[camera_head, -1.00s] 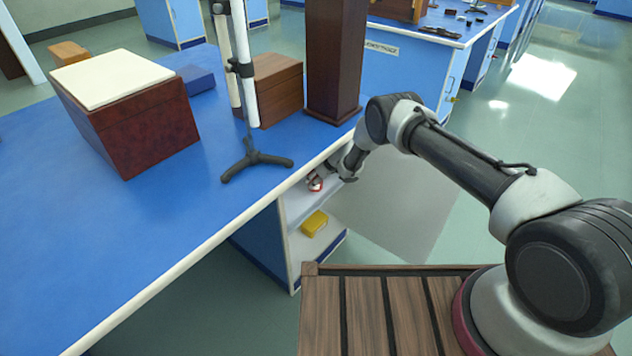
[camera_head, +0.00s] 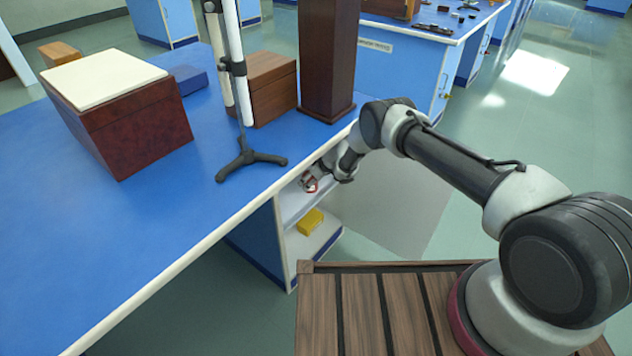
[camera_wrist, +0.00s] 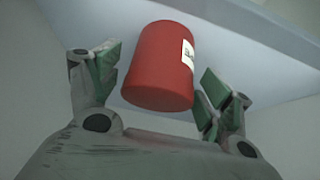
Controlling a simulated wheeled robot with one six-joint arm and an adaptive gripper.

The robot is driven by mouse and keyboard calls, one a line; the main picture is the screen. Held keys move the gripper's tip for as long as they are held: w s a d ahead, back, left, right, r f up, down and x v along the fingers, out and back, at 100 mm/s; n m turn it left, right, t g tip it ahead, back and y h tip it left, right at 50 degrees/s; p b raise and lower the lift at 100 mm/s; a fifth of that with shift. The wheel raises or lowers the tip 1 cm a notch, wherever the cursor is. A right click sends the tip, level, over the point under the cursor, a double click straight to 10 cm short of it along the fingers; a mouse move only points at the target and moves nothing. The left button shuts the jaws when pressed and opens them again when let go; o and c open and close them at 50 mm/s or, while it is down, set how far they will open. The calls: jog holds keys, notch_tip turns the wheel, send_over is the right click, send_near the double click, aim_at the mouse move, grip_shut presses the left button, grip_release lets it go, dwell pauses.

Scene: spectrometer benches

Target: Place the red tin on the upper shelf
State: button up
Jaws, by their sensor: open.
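The red tin (camera_wrist: 160,65) stands between my gripper's fingers in the wrist view, with a white label on its right side. My gripper (camera_wrist: 155,82) is open, with one green-padded finger on each side of the tin and a small gap at each side. In the head view my gripper (camera_head: 313,180) reaches into the side opening of the blue bench, at the upper shelf (camera_head: 292,208). Only a little red shows there, and the arm and bench top hide much of it. In the wrist view the tin appears to rest on a pale shelf surface (camera_wrist: 85,25).
A yellow block (camera_head: 310,222) lies on the lower shelf (camera_head: 318,241). The bench top (camera_head: 130,235) overhangs the opening. On it stand a clamp stand (camera_head: 246,160), a tall dark wooden column (camera_head: 328,60) and a brown box with a pale lid (camera_head: 130,125).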

jog(key=v, duration=0.3)
jog(key=shift+r, duration=0.3)
jog(key=s+d, duration=0.7)
jog(key=d, duration=0.2)
jog(key=shift+s+d+f, duration=0.15)
jog(key=shift+d+f, duration=0.05)
jog(key=shift+d, duration=0.05)
